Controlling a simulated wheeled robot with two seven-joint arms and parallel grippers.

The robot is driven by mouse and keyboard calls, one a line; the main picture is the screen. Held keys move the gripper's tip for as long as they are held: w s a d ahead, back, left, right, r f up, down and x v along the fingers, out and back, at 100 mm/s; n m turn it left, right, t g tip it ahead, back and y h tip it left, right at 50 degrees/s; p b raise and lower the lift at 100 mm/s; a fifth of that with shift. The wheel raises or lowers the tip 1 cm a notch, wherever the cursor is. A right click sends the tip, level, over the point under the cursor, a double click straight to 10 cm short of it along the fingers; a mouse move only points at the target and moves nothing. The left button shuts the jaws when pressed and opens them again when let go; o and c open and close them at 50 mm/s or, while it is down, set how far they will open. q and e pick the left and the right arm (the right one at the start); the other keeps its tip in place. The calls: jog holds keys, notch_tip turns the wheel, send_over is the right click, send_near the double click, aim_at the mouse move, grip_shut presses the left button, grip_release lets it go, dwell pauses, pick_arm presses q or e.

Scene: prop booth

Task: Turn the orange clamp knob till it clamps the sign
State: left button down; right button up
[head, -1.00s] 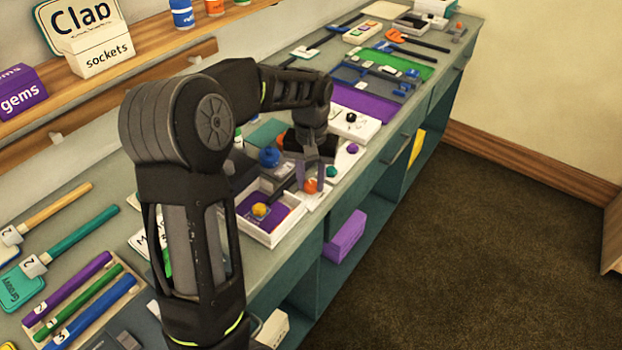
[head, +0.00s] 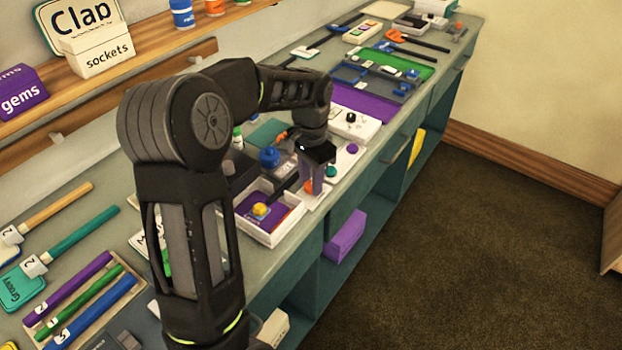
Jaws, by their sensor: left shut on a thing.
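The orange clamp knob (head: 309,187) sits low on the front part of the bench, over a small pale base (head: 318,201). My left gripper (head: 315,186) points down from above and is shut on the knob, its fingers covering much of it. A dark bar (head: 284,186) runs up to the knob from the left. The sign in the clamp and the gap at the clamp are hidden or too small to make out. My right gripper is not in view.
A white tray (head: 270,238) with a purple floor and yellow knob stands just left of the clamp. A blue knob (head: 269,156) is behind it. White panels with a purple knob (head: 353,149) and a teal knob (head: 331,172) lie to the right. The bench edge is close in front.

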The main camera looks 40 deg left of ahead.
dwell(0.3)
pick_arm(q)
jog(key=c, duration=1.1)
grip_release()
jog(key=shift+o, duration=0.2)
notch_tip(320, 180, up, 8)
jog(key=shift+f+b, duration=0.1)
jog(key=shift+b, duration=0.2)
